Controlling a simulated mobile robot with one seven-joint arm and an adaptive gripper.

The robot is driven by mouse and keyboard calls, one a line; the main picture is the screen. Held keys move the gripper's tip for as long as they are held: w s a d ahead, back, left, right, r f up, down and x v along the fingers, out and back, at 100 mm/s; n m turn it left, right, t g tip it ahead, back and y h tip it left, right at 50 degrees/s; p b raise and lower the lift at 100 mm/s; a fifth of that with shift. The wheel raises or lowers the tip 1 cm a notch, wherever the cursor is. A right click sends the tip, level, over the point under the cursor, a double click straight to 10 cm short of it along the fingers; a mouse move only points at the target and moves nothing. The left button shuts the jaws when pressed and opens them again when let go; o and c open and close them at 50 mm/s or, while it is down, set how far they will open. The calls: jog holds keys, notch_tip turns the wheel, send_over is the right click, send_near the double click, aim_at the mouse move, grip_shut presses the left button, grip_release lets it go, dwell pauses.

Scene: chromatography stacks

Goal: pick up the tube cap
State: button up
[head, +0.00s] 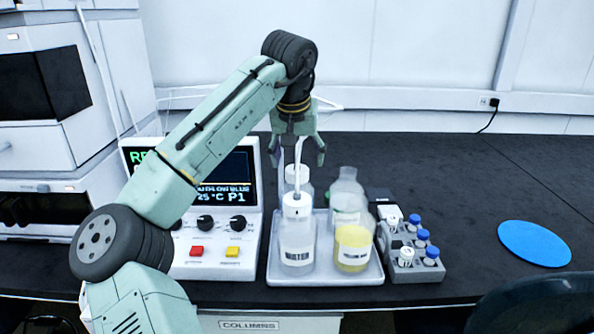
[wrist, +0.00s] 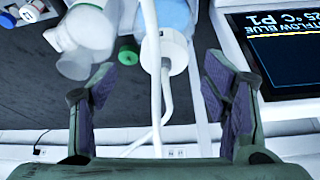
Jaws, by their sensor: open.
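My gripper (head: 299,155) points down, open, above the back of the bottle tray (head: 374,275); nothing shows gripped. In the wrist view its spread fingers (wrist: 160,72) have white tubing running between them. A white cap with tubing through it (head: 296,204) sits on the clear front-left bottle (head: 296,245). My gripper is above and behind it. A white cap with tubing also shows in the wrist view (wrist: 177,51), between and beyond the fingertips. I cannot tell whether it is the front cap or that of the bottle behind (head: 298,175). A green round piece (wrist: 128,55) lies beside it.
A rack (head: 415,265) of blue-capped and white-capped vials stands to the right. A control unit (head: 218,262) is close on the left. A blue disc (head: 534,243) lies on the otherwise open right counter.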

aim_at(297, 168)
jog(key=x, duration=0.4)
jog(key=shift+w+a+f+p, duration=0.1)
jog(key=shift+a+f+p, duration=0.15)
jog(key=shift+p, duration=0.1)
jog(key=shift+r, duration=0.1)
jog(key=shift+c, duration=0.3)
jog(key=c, duration=1.2)
